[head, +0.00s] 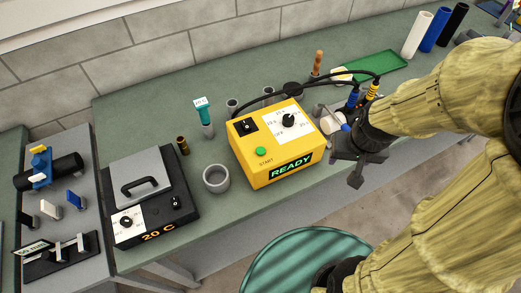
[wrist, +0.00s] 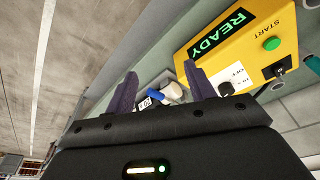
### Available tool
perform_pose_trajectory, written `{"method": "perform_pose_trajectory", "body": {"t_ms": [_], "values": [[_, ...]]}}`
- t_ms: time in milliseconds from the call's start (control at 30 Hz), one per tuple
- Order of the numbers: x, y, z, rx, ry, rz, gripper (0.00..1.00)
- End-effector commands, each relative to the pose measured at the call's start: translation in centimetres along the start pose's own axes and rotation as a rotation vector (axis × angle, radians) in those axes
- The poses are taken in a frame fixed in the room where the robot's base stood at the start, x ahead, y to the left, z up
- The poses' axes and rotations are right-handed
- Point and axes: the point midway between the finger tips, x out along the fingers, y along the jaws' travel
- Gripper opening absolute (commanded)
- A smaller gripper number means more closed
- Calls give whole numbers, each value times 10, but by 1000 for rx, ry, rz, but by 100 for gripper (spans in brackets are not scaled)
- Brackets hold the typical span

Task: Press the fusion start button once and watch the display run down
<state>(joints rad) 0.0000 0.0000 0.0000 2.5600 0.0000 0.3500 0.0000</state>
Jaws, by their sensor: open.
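The yellow fusion control box (head: 243,152) stands on the green bench, with cables plugged in at its back right. Its green START button (head: 260,151) is on the top near the front left; it also shows in the wrist view (wrist: 271,43). The display (head: 291,166) on the front face reads READY in green, and the wrist view shows it too (wrist: 222,33). My gripper (head: 347,152) is just right of the box, apart from the button. In the wrist view my gripper (wrist: 160,85) has its two fingers spread, with nothing held between them.
A grey cup (head: 216,179) stands left of the box. A dark heater unit (head: 150,200) showing 20 C is farther left. Blue and yellow plugs (head: 354,97) rise behind my gripper. A green tray (head: 368,66) lies at the back. A round teal stool (head: 300,262) is below the bench edge.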

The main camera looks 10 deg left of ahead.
Motion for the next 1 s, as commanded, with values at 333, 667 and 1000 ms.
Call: {"method": "perform_pose_trajectory", "body": {"t_ms": [333, 667, 1000], "values": [[0, 0, 0, 0, 0, 0, 0], [0, 0, 0, 0, 0, 0, 0], [0, 0, 0, 0, 0, 0, 0]]}}
